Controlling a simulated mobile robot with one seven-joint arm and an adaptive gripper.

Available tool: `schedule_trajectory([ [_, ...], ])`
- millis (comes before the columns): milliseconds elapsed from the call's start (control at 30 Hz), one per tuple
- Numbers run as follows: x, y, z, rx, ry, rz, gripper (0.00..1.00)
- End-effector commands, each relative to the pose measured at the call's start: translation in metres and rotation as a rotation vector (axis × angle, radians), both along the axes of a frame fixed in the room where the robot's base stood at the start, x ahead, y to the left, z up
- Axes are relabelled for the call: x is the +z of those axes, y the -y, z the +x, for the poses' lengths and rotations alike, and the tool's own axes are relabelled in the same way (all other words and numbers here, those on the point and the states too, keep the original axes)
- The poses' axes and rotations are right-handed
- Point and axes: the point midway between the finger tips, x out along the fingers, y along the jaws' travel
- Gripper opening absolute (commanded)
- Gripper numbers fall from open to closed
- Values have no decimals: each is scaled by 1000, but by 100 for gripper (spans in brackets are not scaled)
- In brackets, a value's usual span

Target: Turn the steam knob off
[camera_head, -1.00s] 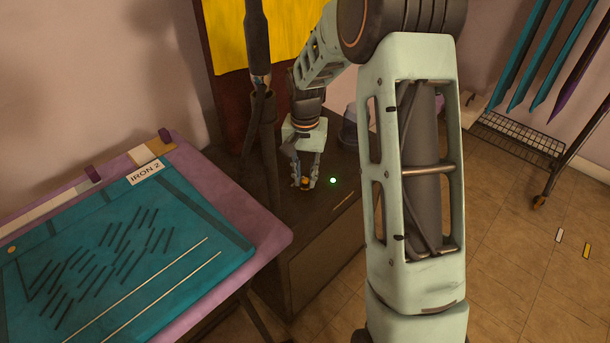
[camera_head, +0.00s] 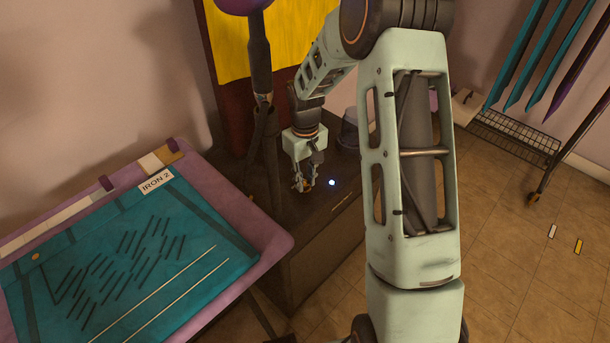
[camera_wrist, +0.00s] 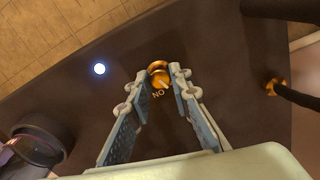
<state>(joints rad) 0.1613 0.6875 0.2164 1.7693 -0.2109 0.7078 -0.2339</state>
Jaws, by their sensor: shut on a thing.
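The steam knob (camera_wrist: 158,72) is a small orange-brass knob on top of a dark brown cabinet (camera_wrist: 250,55). Lettering that reads "NO" from this side, or "ON" upside down, lies just below it in the wrist view. My gripper (camera_wrist: 156,80) points down with a finger on each side of the knob and is shut on it. In the head view my gripper (camera_head: 304,187) is low over the cabinet top, and its fingers mostly hide the knob. A small round light (camera_head: 332,183) beside the gripper glows bluish white; it also shows in the wrist view (camera_wrist: 100,69).
A dark upright post (camera_head: 264,130) stands left of my gripper. An ironing board (camera_head: 285,244) with teal cloth and an "IRON 2" label fills the lower left. A dark round object (camera_wrist: 40,140) stands on the cabinet. A wheeled rack (camera_head: 510,138) is at the right.

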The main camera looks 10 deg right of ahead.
Motion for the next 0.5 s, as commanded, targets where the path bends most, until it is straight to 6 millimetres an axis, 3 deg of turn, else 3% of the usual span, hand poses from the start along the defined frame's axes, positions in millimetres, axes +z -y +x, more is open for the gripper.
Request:
schedule_trajectory([
  [500,1,0,1,195,2,0,0],
])
